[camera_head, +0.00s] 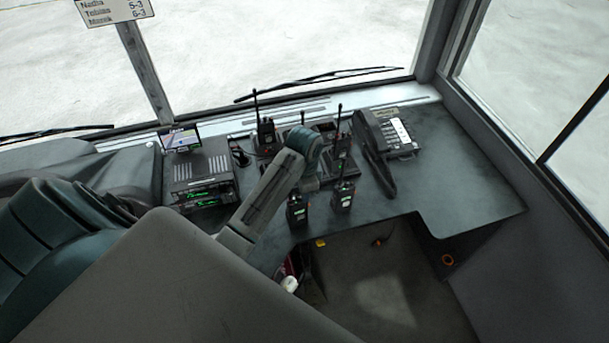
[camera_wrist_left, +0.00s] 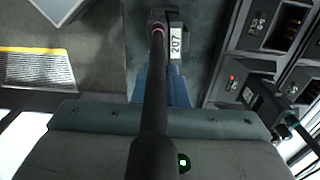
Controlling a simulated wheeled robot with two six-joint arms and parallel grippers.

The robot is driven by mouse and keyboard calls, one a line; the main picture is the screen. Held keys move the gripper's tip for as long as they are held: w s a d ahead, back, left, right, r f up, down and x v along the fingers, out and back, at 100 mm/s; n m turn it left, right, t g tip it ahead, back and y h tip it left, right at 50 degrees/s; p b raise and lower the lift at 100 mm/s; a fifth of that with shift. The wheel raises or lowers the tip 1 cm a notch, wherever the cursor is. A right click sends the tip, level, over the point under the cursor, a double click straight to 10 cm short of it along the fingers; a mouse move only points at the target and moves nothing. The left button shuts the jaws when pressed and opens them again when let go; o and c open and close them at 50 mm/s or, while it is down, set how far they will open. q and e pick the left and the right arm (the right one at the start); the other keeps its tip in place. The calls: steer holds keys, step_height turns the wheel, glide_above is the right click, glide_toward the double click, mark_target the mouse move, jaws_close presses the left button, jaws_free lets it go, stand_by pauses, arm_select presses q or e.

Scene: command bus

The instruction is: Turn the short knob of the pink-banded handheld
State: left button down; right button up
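In the left wrist view a black antenna or rod (camera_wrist_left: 155,90) runs close in front of the camera, with a pink band (camera_wrist_left: 158,28) at its far end. A white tag reading 207 (camera_wrist_left: 175,42) is beside the band. The short knob cannot be made out. In the head view two handhelds with lit green screens stand near the front edge, one at left (camera_head: 297,211) and one at right (camera_head: 343,197); no pink shows on either. My left gripper (camera_head: 309,184) is just above the left one, its fingers not clear. My right gripper is not in view.
Other handhelds (camera_head: 266,134) and dark chargers (camera_head: 325,128) stand behind my wrist. A radio unit (camera_head: 203,178) with a small screen stands left. The desk's right end (camera_head: 470,190) is clear.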

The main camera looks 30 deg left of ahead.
arm_select(q)
steer(key=shift+n, duration=0.7)
steer(key=n, duration=0.2)
steer(key=shift+n, duration=0.7)
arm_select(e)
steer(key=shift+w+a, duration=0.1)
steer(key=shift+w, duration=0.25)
arm_select(q)
steer(key=c, duration=1.4)
jaws_free()
steer(key=shift+c, duration=0.2)
